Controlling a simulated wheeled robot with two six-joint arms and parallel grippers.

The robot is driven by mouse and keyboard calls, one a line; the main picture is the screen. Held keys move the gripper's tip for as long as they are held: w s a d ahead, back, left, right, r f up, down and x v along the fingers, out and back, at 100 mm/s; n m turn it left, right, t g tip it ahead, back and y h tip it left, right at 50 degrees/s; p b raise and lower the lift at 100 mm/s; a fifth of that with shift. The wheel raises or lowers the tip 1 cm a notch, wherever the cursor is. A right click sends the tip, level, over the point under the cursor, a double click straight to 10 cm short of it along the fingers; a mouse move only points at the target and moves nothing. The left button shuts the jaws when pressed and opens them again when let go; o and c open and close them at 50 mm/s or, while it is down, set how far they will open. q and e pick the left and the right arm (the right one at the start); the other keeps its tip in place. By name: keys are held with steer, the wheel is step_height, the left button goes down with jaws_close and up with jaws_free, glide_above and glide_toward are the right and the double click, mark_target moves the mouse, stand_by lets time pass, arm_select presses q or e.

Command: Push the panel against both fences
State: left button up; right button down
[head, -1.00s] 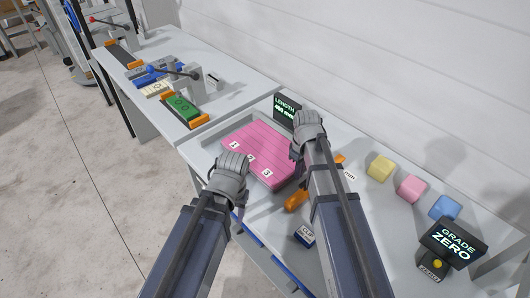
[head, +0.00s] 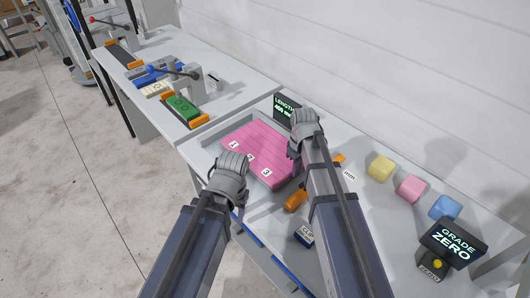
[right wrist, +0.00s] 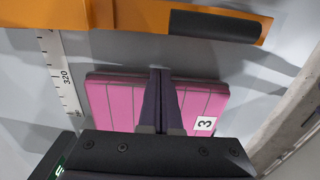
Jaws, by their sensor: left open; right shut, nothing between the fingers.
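The pink panel (head: 262,142), with seam lines and small numbered labels, lies flat on the grey table. A low grey fence (head: 218,136) runs along its far-left side. A grey fence strip also shows at the right of the right wrist view (right wrist: 292,115), with a gap between it and the panel (right wrist: 115,105). My right gripper (head: 293,152) is shut and empty at the panel's right edge; its fingertips (right wrist: 160,75) overlap that edge in the wrist view. My left gripper (head: 232,158) is open at the panel's near-left side, partly hiding it.
An orange handle (head: 295,200) and a clip box (head: 305,235) lie near the right arm. A length display (head: 287,110) stands behind the panel. Yellow, pink and blue blocks (head: 411,188) and a grade display (head: 455,243) are to the right. A ruler strip (right wrist: 62,75) lies beside the panel.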

mark_target(287, 165)
steer(key=shift+w+a, duration=0.65)
steer(key=shift+w, duration=0.2)
steer(key=shift+w+a, duration=0.65)
steer(key=shift+w, duration=0.2)
steer(key=shift+s+d, duration=0.5)
steer(key=shift+s, duration=0.15)
stand_by(1.1)
step_height(287, 165, up, 9)
steer(key=p, duration=0.9)
stand_by(0.3)
